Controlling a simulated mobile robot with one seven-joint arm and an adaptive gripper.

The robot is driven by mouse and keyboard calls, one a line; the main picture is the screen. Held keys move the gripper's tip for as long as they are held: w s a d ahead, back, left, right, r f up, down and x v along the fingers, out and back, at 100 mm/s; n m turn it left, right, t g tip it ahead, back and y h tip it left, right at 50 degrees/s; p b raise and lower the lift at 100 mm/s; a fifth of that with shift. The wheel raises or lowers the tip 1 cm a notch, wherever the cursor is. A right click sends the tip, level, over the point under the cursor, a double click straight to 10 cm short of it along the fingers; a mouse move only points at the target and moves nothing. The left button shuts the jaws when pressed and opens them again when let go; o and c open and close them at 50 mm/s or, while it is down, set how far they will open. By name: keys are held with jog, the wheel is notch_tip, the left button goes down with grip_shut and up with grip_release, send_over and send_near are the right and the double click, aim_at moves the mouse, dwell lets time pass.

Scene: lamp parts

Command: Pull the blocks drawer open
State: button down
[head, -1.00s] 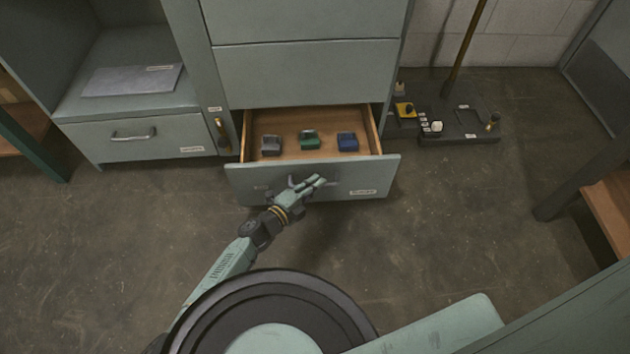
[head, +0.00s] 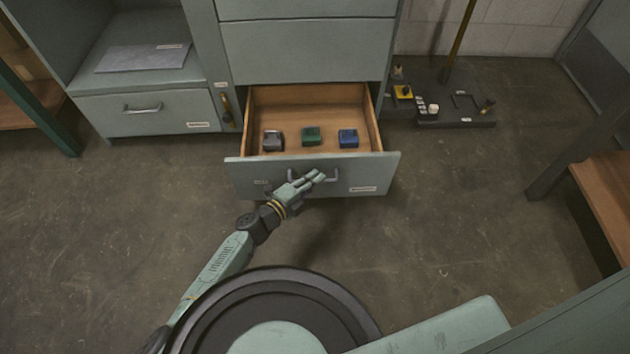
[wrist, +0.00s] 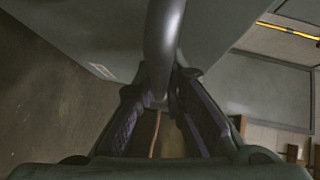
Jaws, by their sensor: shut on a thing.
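The blocks drawer (head: 237,178) is the low grey-green drawer of the cabinet, and it stands well open with its wooden inside showing. A grey block (head: 273,141), a green block (head: 312,136) and a blue block (head: 348,138) sit in a row on its floor. Its front carries a bar handle (head: 333,175) and a white label. My gripper (head: 314,177) is at the drawer front, shut on the handle. In the wrist view the handle (wrist: 165,45) runs down between the two dark fingers (wrist: 160,105); the fingers hide its gripped part.
A closed drawer (head: 145,112) with a flat grey sheet (head: 143,57) above it is at the left. A dark tray (head: 455,112) with small parts stands on the floor to the right of the cabinet. A wooden bench (head: 607,195) is at the far right. Floor around the drawer is clear.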

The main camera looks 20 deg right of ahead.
jog(key=c, duration=1.9)
grip_release()
jog(key=v, duration=1.2)
jog(key=shift+s, duration=0.1)
